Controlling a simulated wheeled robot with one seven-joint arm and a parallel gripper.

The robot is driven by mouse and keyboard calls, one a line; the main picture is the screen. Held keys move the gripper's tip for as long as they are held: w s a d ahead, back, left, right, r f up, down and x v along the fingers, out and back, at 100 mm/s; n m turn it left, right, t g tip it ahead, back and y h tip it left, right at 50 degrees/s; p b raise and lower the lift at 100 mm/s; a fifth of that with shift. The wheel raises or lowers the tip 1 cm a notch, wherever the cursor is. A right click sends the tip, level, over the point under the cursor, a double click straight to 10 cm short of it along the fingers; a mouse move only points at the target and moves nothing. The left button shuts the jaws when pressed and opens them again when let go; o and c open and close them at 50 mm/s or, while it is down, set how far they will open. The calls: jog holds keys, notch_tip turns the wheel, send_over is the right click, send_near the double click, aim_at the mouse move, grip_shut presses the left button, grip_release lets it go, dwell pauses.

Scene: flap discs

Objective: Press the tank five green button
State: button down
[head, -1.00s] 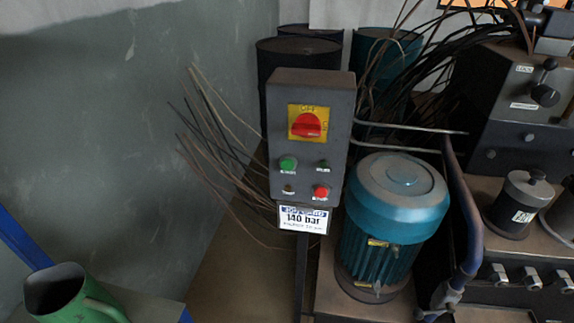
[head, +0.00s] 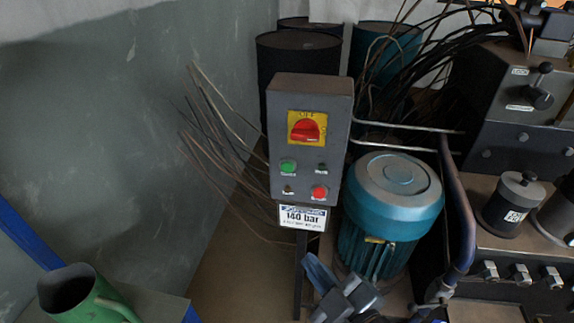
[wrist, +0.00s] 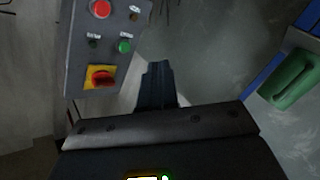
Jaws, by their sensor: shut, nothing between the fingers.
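The grey control box (head: 309,140) stands on a post with a white 140 bar sign under it. The green button (head: 287,167) is at its left, below the red rotary switch (head: 305,130) on a yellow plate. A red button (head: 319,192) is at lower right. My gripper (head: 322,277) is shut and empty, low in the head view, below the sign. In the wrist view the box appears inverted, with the green button (wrist: 125,46) up and left of my gripper's closed fingertips (wrist: 157,68), apart from them. No label reading "tank five" is legible.
A teal motor (head: 392,205) stands close right of the box. Loose cables (head: 215,140) spread to its left, and dark drums (head: 295,55) stand behind. A green watering can (head: 80,295) is at lower left. A machine with levers fills the right.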

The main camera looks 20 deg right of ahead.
aim_at(287, 167)
jog(key=w+a+r+n+y, duration=0.2)
jog(key=w+a+r+n, duration=0.2)
jog(key=w, duration=0.4)
jog(key=shift+w+r+p, duration=0.3)
jog(key=shift+r+p, duration=0.05)
jog(key=shift+r, duration=0.1)
jog(key=shift+w, duration=0.1)
jog(key=shift+w+d+b, duration=0.6)
jog(key=shift+w+d, duration=0.05)
jog(key=shift+w, duration=0.65)
jog(key=shift+w+d+b, duration=0.65)
jog(key=shift+w+d, duration=0.05)
jog(key=shift+w, duration=0.55)
jog(key=shift+w+d+b, duration=0.6)
jog(key=shift+w+d, duration=0.05)
jog(key=shift+w, duration=0.65)
jog(key=shift+w+d+b, duration=0.2)
jog(key=shift+w+b, duration=0.15)
jog(key=shift+b, duration=0.1)
